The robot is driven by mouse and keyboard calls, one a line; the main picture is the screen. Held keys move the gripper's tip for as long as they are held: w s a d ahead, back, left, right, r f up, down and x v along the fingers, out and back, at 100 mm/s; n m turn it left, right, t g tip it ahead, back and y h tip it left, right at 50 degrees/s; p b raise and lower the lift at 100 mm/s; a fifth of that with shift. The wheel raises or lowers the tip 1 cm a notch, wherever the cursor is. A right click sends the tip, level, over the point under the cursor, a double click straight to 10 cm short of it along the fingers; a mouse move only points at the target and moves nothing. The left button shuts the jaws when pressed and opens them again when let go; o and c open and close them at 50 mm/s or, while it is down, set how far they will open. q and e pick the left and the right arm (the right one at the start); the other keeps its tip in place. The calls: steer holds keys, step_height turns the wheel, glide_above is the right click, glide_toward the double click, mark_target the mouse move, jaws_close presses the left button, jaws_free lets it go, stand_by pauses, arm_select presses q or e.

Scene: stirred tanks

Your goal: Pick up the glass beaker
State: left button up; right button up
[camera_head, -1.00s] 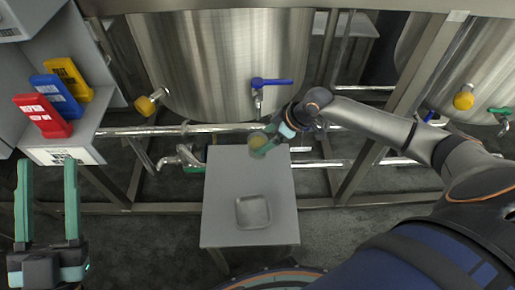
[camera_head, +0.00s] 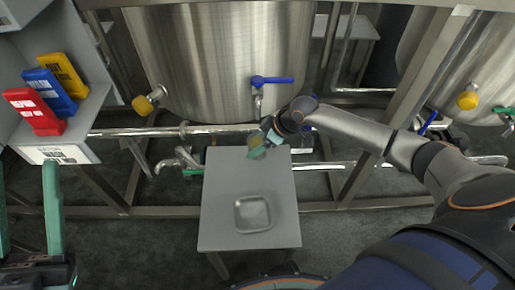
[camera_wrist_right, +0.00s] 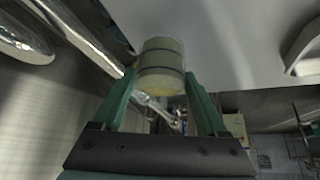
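The glass beaker (camera_wrist_right: 161,62), a small clear cylinder with yellowish contents and dark bands, shows between the fingers of my right gripper (camera_wrist_right: 161,76) in the right wrist view. The fingertips flank it closely on both sides; I cannot tell whether they press on it. In the head view the beaker (camera_head: 254,141) is at the back of the small grey table (camera_head: 225,215), partly hidden by my right gripper (camera_head: 258,150). Whether its base touches the table is unclear. My left gripper (camera_head: 28,185) is open and empty at the left edge, partly cut off.
A shallow metal tray (camera_head: 253,214) lies on the table's front half. Behind the table are pipes (camera_head: 220,130) and a steel tank (camera_head: 215,60) with a blue-handled valve (camera_head: 271,80). Red (camera_head: 35,111), blue (camera_head: 50,90) and yellow (camera_head: 63,74) boxes stand on a shelf at left.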

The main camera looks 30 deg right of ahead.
jaws_close()
stand_by(0.4)
